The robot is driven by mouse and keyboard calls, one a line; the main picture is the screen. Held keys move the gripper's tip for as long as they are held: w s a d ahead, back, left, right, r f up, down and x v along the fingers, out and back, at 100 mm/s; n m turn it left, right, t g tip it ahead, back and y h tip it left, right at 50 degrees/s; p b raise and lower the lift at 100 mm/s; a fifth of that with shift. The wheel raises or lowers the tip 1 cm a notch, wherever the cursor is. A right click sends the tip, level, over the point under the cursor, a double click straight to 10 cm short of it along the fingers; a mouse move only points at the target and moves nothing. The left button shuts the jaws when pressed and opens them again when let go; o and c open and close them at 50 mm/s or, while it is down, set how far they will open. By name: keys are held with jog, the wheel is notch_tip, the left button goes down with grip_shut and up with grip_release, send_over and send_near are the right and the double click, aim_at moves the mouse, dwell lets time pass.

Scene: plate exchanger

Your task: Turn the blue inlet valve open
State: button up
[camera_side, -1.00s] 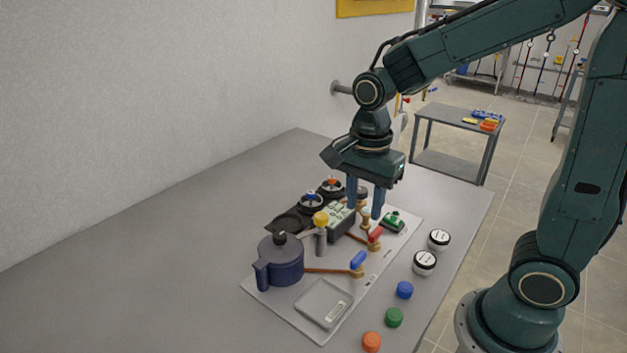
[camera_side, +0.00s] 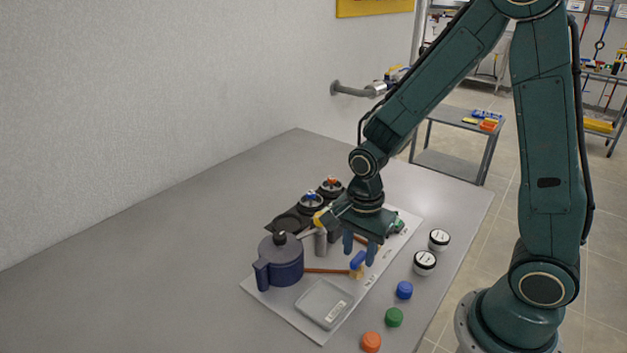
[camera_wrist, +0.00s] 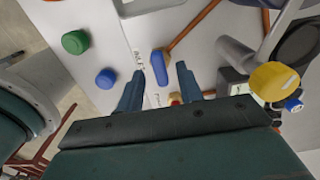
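The blue inlet valve handle (camera_side: 358,259) stands on a brass body at the end of a copper pipe, on the light board. In the wrist view the blue handle (camera_wrist: 160,62) points up the picture, at an angle to the pipe. My gripper (camera_side: 359,251) points down right at the valve. In the wrist view my gripper (camera_wrist: 160,72) is open, with one fingertip on each side of the handle and a gap on both sides. I cannot tell how far the tips are above the handle. My gripper hides the red valve in the side view.
A dark blue pot (camera_side: 281,260) and a grey tray (camera_side: 323,303) are near the valve. Blue (camera_side: 404,290), green (camera_side: 394,317) and orange (camera_side: 371,341) caps and two white-topped jars (camera_side: 425,262) line the right edge. A grey cylinder (camera_side: 320,243) stands behind the valve.

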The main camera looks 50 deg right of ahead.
jog(key=shift+f, duration=0.3)
grip_shut()
